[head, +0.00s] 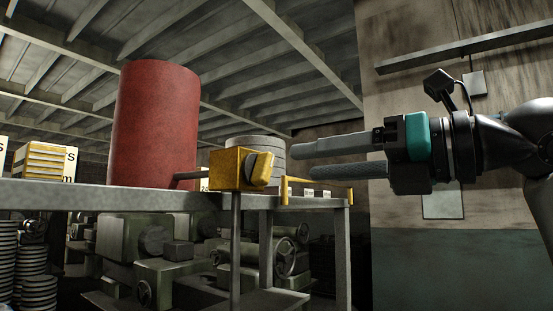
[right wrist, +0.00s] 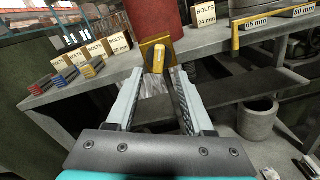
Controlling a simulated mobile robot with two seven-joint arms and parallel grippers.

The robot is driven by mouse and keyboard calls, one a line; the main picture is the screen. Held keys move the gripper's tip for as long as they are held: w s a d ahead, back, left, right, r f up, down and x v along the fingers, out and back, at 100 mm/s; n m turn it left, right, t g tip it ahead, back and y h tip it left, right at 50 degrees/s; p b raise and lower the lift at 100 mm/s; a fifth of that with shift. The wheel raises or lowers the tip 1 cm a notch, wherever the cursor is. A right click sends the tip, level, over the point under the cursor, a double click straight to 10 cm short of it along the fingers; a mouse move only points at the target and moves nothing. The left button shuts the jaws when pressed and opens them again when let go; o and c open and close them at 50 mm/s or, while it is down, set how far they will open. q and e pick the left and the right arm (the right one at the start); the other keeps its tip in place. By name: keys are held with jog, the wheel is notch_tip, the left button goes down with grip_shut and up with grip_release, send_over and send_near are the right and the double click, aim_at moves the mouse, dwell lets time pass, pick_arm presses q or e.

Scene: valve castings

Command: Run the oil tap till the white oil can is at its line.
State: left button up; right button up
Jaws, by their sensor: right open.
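The red drum (head: 155,125) stands on the grey bench (head: 100,196); it also shows in the right wrist view (right wrist: 155,18). A short pipe joins it to the yellow oil tap (head: 226,169), which has a yellow handle (head: 262,170). In the right wrist view the handle (right wrist: 158,60) lies ahead, between the fingertips in the picture. My right gripper (head: 303,160) is open and empty, right of the handle and apart from it. A thin grey upright runs down below the tap; I cannot tell whether it is oil or a post. I cannot make out the white oil can or its line.
Labelled bolt boxes (right wrist: 204,13) and small coloured stacks (right wrist: 68,75) sit along the bench. A yellow rail (head: 318,181) edges its right end. A grey cylindrical container (right wrist: 257,118) stands lower right in the wrist view. Green castings (head: 165,275) fill the space under the bench.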

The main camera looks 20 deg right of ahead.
aim_at(271, 167)
jog(key=p+x, duration=0.1)
jog(key=x, duration=0.4)
jog(key=shift+w+a, duration=0.25)
jog(key=shift+a, duration=0.05)
jog(key=shift+w+a+p, duration=0.25)
jog(key=shift+w+p, duration=0.1)
jog(key=shift+w, duration=0.05)
pick_arm(q)
jog(key=shift+w+d+r, duration=0.15)
jog(key=shift+w+r, duration=0.95)
jog(key=shift+s, duration=0.1)
pick_arm(e)
jog(key=shift+c, duration=0.6)
pick_arm(q)
jog(key=shift+s, duration=0.3)
pick_arm(e)
grip_shut()
